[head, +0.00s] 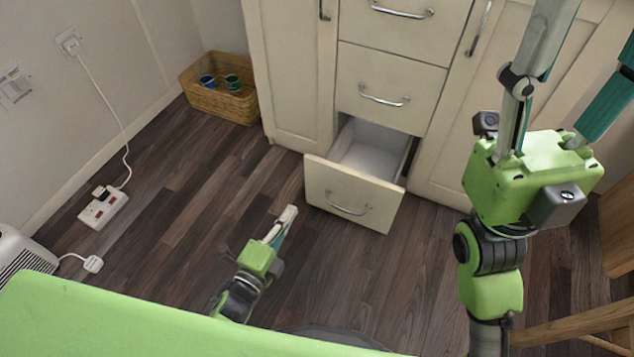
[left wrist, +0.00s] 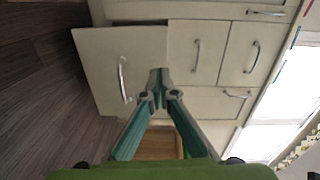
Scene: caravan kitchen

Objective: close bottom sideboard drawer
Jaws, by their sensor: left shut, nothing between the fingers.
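The bottom sideboard drawer (head: 338,196) is pulled open, and its cream front with a curved metal handle stands out from the cabinet. Its inside (head: 370,152) looks empty. The drawer front also shows in the left wrist view (left wrist: 97,65). My left gripper (head: 291,213) is shut and empty, low over the floor, in front of the drawer's left side; a small gap seems to separate them. Its closed fingertips (left wrist: 159,75) overlap the drawer front's edge in the left wrist view. My right gripper's fingers (head: 572,75) are spread apart at the right; their tips are out of frame.
The middle drawer (head: 388,85) and the cupboard door (head: 290,70) are closed. A wicker basket (head: 222,101) stands left of the cabinet. A power strip (head: 103,208) with a cord lies by the left wall. Wooden legs (head: 575,324) are at the lower right. The floor before the drawer is clear.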

